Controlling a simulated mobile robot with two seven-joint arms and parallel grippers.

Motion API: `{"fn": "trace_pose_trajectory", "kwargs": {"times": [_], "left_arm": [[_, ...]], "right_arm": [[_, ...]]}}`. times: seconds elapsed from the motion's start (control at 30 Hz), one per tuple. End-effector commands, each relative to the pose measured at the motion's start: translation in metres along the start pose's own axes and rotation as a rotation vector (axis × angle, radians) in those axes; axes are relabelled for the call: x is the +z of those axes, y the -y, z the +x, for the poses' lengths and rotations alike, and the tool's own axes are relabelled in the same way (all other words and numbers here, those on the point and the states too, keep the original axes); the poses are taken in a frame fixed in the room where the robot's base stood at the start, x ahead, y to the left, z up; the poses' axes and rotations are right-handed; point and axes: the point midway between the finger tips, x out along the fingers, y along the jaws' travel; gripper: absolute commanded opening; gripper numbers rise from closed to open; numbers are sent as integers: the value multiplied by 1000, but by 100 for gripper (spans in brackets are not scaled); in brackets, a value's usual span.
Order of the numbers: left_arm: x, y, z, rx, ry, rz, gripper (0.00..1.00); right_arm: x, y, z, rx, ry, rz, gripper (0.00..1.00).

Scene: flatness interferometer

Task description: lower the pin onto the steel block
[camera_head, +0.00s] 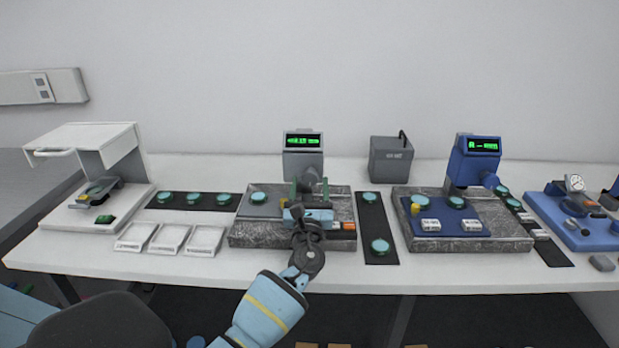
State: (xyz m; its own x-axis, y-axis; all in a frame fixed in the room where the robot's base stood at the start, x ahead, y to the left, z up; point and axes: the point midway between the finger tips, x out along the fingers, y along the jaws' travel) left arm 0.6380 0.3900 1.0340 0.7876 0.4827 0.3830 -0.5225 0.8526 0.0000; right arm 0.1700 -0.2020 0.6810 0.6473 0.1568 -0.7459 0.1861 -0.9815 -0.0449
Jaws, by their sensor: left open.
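My left gripper (309,185) reaches in from the bottom over the middle granite plate (250,233). Its two fingers point away from me and stand apart, in front of the grey gauge head with a green display (303,142). I see nothing clearly held between the fingers. The pin cannot be made out; the gripper covers the area under this gauge head. I cannot tell which piece is the steel block; small silver and orange blocks (349,225) lie on the plate just right of the gripper. My right gripper is not in view.
A blue gauge (479,147) stands on a second granite plate (475,243) to the right. Dark strips with teal discs (380,246) lie beside the plates. White trays (171,238) and a white instrument (92,150) stand at left. A grey box (391,160) is behind.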

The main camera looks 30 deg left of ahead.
Motion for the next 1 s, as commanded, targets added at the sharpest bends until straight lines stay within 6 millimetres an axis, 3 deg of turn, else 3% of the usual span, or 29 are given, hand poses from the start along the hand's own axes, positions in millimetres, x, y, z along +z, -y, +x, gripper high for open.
{"fn": "trace_pose_trajectory", "kwargs": {"times": [0.2,0.57,0.9,1.0], "left_arm": [[0,-1,24,1,0,1,59],[-1,0,30,0,-1,0,59],[-1,0,30,0,-1,0,17],[-1,0,30,1,-1,-1,15]], "right_arm": [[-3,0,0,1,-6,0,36],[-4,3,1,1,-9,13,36],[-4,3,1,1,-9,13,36],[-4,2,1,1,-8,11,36]]}}
